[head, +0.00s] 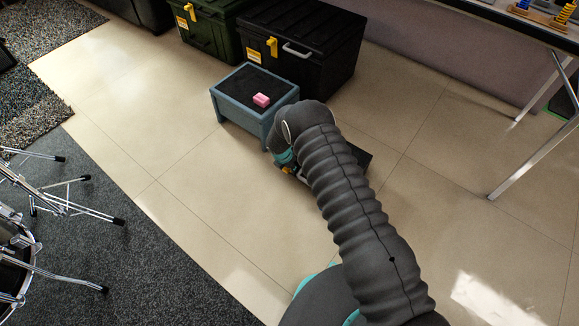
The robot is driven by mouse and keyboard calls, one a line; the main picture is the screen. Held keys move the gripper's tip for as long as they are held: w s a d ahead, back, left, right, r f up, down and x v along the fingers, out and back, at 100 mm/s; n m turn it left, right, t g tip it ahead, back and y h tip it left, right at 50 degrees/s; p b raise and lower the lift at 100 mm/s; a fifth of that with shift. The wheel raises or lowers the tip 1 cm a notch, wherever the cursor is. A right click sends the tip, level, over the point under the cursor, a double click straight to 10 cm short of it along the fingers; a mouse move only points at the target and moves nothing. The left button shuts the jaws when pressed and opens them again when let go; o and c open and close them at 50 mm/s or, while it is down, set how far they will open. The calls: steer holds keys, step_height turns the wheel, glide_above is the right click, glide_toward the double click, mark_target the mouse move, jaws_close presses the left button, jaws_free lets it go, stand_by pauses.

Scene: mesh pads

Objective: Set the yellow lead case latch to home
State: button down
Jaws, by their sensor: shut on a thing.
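A low dark case (357,158) stands on the floor, mostly hidden behind my arm. A small yellow piece, which looks like its latch (287,170), shows at its left end. My gripper (286,166) is at this yellow latch, at the end of my bent arm. Its jaws are shut on the latch, but the fingertips are small and largely covered by my wrist. I cannot tell the latch's angle.
Black (318,65) and green (209,35) cases with yellow latches stand behind. Table legs (530,125) are at right, metal stands (65,200) at left. Tiled floor left of my arm is clear.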

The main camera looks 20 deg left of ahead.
steer(key=shift+f, duration=0.1)
steer(key=c, duration=0.9)
jaws_free()
steer(key=shift+s, duration=0.1)
steer(key=v, duration=1.2)
